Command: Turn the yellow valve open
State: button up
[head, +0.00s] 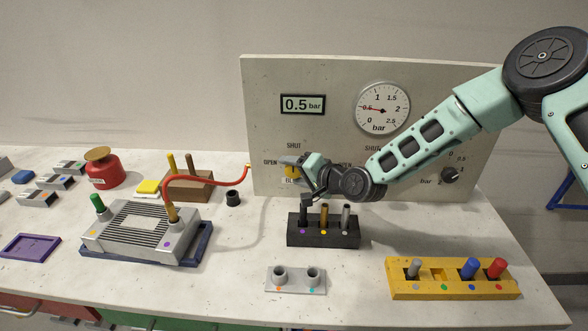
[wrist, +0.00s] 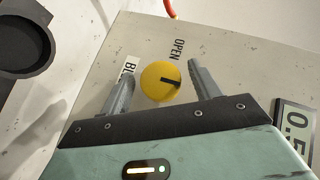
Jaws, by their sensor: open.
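The round yellow valve (wrist: 152,87) is on the upright panel, between the two grey fingers of my gripper (wrist: 161,76) in the wrist view. Its black mark points right in that view, towards the digital display's side rather than at the OPEN label (wrist: 178,49) above. My gripper is open, one finger on each side of the valve; I cannot tell whether they touch it. In the head view my gripper (head: 287,165) is at the panel's lower left and mostly covers the valve. The SHUT label (head: 293,146) is above it, OPEN to its left.
The panel (head: 340,75) also carries a 0.5 bar display (head: 303,104), a dial gauge (head: 382,108) and a black knob (head: 450,174). A black holder (head: 322,239) with several pegs stands below my gripper. A red hose (head: 200,179) runs near the panel's left edge.

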jog(key=shift+w+a, duration=0.1)
jog(key=shift+a, duration=0.05)
jog(key=c, duration=1)
